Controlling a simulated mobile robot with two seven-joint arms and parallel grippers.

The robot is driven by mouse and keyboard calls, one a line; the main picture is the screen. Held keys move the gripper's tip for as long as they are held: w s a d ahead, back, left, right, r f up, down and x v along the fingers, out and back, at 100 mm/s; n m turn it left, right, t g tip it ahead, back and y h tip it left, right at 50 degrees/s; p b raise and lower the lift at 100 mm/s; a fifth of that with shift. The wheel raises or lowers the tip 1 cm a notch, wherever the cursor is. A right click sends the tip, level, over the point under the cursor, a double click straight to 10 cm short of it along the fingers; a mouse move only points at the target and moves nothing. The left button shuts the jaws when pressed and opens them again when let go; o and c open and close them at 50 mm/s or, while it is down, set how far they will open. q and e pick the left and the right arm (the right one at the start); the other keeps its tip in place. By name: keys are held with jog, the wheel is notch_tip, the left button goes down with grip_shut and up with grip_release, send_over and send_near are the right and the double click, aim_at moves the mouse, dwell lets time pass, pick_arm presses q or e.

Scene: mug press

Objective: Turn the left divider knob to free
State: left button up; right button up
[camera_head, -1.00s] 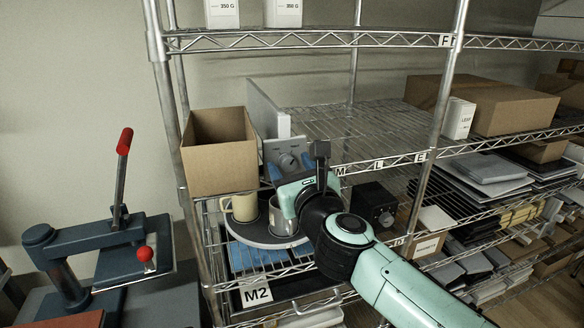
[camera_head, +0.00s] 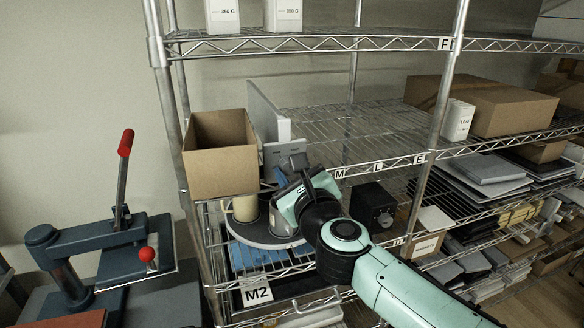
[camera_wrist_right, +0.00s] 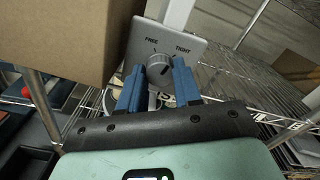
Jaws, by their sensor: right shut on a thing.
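The left divider knob (camera_wrist_right: 158,66) is a round grey dial on a grey plate (camera_wrist_right: 186,47) marked FREE at left and TIGHT at right. In the right wrist view the blue fingers of my right gripper (camera_wrist_right: 159,72) stand on both sides of the knob, shut on it. The gripper is rolled relative to the plate. The knob's exact pointer setting is hard to read. In the head view the plate (camera_head: 277,153) shows above my right gripper (camera_head: 287,170), which hides the knob. My left gripper is not in view.
An open cardboard box (camera_head: 220,160) stands close left of the plate, and an upright divider panel (camera_head: 264,112) is behind. Below, a cream mug (camera_head: 244,208) and a grey mug (camera_head: 283,220) stand on a round tray (camera_head: 250,236). A lever press (camera_head: 100,245) is at left.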

jog(key=n+p, duration=0.1)
jog(key=n, duration=0.4)
jog(key=shift+r+n+p, duration=0.1)
jog(key=shift+n+p, duration=0.2)
jog(key=shift+p, duration=0.1)
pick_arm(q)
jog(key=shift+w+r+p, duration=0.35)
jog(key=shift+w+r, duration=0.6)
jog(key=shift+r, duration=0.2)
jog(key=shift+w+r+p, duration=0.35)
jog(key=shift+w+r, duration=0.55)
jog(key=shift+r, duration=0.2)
pick_arm(e)
jog(key=shift+n, duration=2.1)
jog(key=o, duration=1)
jog(key=shift+o, duration=0.2)
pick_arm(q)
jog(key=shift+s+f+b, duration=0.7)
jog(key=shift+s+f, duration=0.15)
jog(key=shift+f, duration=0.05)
pick_arm(e)
jog(key=v, duration=1.3)
jog(key=shift+s, duration=0.2)
